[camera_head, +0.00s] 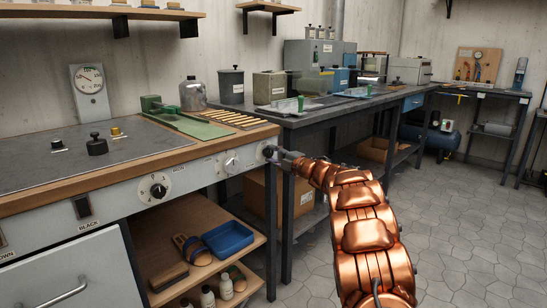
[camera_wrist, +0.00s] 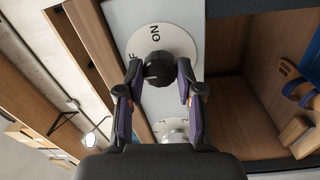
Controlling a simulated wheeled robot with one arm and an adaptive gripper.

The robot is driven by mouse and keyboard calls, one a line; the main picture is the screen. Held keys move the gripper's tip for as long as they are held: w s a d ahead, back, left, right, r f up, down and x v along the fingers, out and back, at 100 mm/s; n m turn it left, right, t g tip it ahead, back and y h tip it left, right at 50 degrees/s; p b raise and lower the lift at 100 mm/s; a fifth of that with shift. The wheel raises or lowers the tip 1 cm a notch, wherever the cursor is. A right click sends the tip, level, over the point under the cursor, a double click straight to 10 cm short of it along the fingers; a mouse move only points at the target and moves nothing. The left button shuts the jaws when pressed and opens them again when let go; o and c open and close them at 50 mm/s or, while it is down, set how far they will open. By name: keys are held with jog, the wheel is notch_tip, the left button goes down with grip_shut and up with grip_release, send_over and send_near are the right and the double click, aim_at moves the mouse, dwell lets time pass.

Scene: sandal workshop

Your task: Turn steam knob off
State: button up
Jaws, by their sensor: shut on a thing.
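A dark round knob (camera_wrist: 158,70) sits on a white dial plate (camera_wrist: 182,41) in the wrist view. The letters "ON" show upside down on the plate, and an "F" shows at its left edge. My gripper (camera_wrist: 160,76) has one finger on each side of this knob and is shut on it. In the head view my gripper (camera_head: 271,153) is at the right end of the bench's front panel (camera_head: 202,174) and mostly hides the knob there. I cannot read the panel's small labels, so which knob is marked steam is unclear.
A white knob (camera_head: 231,162) and a black knob (camera_head: 158,190) are further left on the panel. A shelf below holds a blue tray (camera_head: 228,239), sandals and bottles. A dark workbench (camera_head: 345,106) stands beyond my arm. The tiled floor at right is clear.

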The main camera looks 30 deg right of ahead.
jog(key=shift+f, duration=0.1)
jog(key=o, duration=1.2)
jog(key=shift+c, duration=0.2)
jog(key=shift+s, duration=0.1)
jog(key=v, duration=1.2)
